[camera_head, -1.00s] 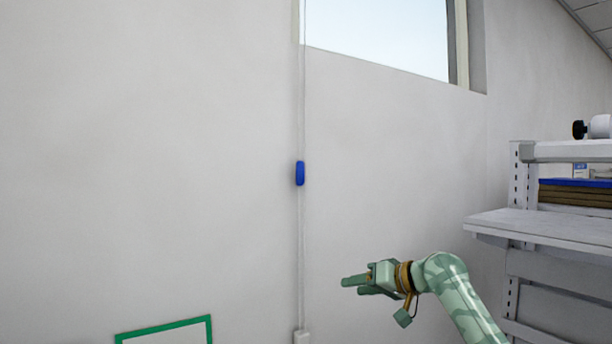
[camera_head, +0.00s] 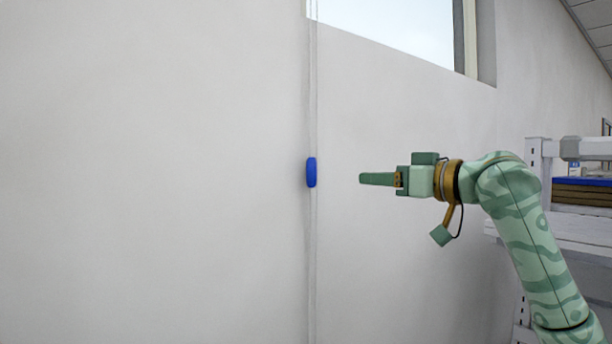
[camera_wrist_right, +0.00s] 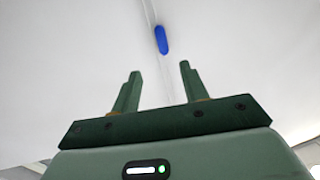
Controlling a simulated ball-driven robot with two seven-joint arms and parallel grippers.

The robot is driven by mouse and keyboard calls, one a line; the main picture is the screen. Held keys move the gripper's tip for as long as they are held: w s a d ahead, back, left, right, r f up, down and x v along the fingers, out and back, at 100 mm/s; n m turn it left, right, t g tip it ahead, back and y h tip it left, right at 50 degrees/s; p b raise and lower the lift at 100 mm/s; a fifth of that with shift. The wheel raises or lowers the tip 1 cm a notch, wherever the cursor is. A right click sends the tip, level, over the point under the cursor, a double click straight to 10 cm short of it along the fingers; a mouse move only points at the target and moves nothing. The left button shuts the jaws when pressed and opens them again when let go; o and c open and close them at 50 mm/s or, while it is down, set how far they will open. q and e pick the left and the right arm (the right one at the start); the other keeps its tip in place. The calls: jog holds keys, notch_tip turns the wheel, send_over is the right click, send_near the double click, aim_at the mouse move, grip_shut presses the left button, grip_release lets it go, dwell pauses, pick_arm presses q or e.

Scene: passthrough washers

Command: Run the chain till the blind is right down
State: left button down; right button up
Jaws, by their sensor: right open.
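The chain (camera_head: 313,240) hangs as thin pale strands down the wall below the window's left side. A blue grip (camera_head: 311,172) sits on the chain. My right gripper (camera_head: 362,179) is level with the blue grip, to its right and apart from it. In the right wrist view the gripper (camera_wrist_right: 158,75) is open and empty, with the blue grip (camera_wrist_right: 161,40) ahead, between the lines of its fingers and beyond the tips. The blind itself does not show in these frames. My left gripper is not in view.
The window (camera_head: 400,25) is at the top, its glass uncovered where it shows. A shelf unit (camera_head: 580,185) with a blue-topped stack stands at the right, behind my right arm. The wall left of the chain is clear.

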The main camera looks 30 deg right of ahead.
jog(key=p, duration=0.4)
send_near(315, 174)
jog(key=p+x, duration=0.2)
jog(key=x, duration=0.5)
jog(key=shift+w+r, duration=0.15)
jog(key=shift+w, duration=0.25)
jog(key=shift+w+a, duration=0.1)
jog(key=shift+w, duration=0.15)
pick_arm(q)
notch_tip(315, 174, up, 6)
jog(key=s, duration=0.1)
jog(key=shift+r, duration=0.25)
pick_arm(e)
jog(key=shift+w, duration=0.3)
